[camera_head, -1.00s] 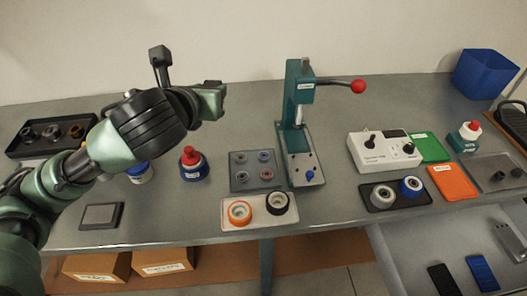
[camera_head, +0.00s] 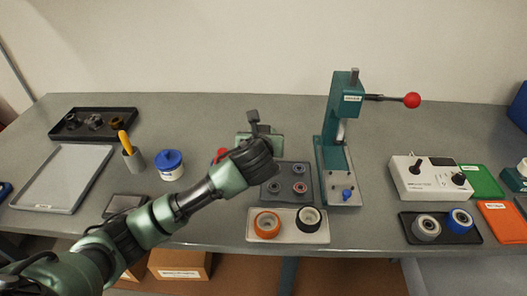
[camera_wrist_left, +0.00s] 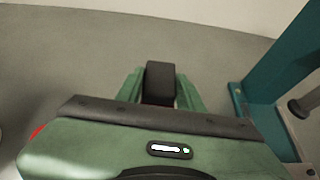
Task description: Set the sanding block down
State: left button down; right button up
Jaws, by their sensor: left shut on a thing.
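My left gripper (camera_head: 262,140) is over the table behind the dark parts tray, left of the teal press; its fingertips are mostly hidden by the wrist in the head view. In the left wrist view, the gripper (camera_wrist_left: 160,92) is shut on the sanding block (camera_wrist_left: 161,78), a dark block with a thin reddish lower edge between the green fingers. Grey table top shows beyond it; I cannot tell whether the block touches the table. My right gripper is in neither view.
The teal press (camera_head: 334,168) stands just right of my gripper. The dark parts tray (camera_head: 268,192) and a pale tray (camera_head: 323,236) with two rings lie in front. Bare table lies behind the gripper.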

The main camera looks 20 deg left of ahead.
pick_arm(q)
notch_tip(320, 180, down, 2)
jog(key=shift+f, duration=0.15)
notch_tip(320, 180, down, 4)
jog(key=shift+r, duration=0.2)
jog(key=shift+f, duration=0.15)
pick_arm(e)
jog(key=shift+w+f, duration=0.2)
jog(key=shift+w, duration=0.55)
pick_arm(q)
jog(key=shift+f, duration=0.15)
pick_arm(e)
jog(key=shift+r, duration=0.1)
pick_arm(q)
jog(key=c, duration=0.9)
grip_release()
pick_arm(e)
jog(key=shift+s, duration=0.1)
